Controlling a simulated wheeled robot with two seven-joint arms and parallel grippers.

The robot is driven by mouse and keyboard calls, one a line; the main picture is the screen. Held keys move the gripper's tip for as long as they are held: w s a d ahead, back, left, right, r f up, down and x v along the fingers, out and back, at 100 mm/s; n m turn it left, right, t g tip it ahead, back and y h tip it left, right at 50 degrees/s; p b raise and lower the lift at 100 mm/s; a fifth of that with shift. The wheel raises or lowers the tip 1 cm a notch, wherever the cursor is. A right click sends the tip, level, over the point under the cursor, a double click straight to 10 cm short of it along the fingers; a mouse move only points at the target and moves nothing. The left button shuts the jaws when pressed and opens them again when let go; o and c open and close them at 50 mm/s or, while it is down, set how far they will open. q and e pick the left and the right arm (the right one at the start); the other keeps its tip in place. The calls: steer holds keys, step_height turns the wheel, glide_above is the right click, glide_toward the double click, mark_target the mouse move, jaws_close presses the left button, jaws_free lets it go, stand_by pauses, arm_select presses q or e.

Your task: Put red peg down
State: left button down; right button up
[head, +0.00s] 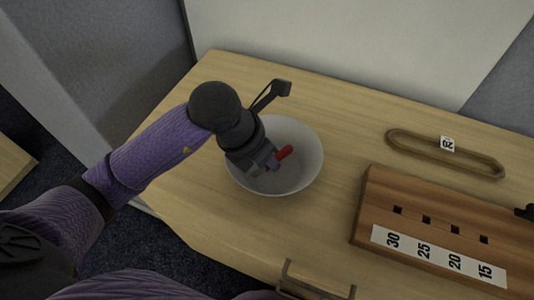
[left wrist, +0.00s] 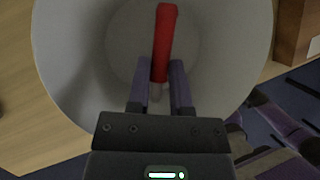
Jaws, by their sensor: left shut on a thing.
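The red peg (head: 284,152) is held at the jaws of my left gripper (head: 270,163), over the white bowl (head: 308,166). In the left wrist view the red peg (left wrist: 165,45) stands out lengthwise past the fingertips of my left gripper (left wrist: 160,90), which are shut on its lower end. The bowl (left wrist: 70,70) fills most of the background there, behind the peg. I cannot tell whether the peg touches the bowl. My right gripper is not clearly in view.
A wooden board (head: 400,190) with several square holes and a number strip (head: 438,255) reading 30, 25, 20, 15 lies at the right. Behind it is a flat wooden loop (head: 410,147) with a 20 tag. A handle-like bracket (head: 315,285) stands at the near edge. Bare table lies between bowl and board.

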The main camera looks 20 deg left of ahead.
arm_select(q)
steer(key=shift+f, duration=0.2)
arm_select(e)
steer(key=shift+s+d+f, duration=0.1)
steer(key=shift+s+f, duration=0.05)
steer(key=shift+s, duration=0.05)
arm_select(q)
steer(key=c, duration=0.6)
jaws_free()
steer(key=shift+o, duration=0.3)
arm_select(e)
steer(key=shift+s+d, duration=0.2)
steer(key=shift+d, duration=0.2)
arm_select(q)
steer(key=shift+r, duration=0.2)
steer(key=p+v, duration=0.5)
steer(key=v, duration=0.8)
steer(key=shift+d+p, duration=0.2)
steer(key=shift+p, duration=0.1)
arm_select(e)
steer(key=shift+t, duration=0.4)
steer(key=r, duration=0.2)
steer(key=w+r, duration=0.1)
steer(key=a+r, duration=0.1)
steer(key=r, duration=0.1)
steer(key=shift+w+r, duration=0.3)
steer(key=shift+w, duration=0.1)
arm_select(q)
steer(key=shift+w, duration=0.1)
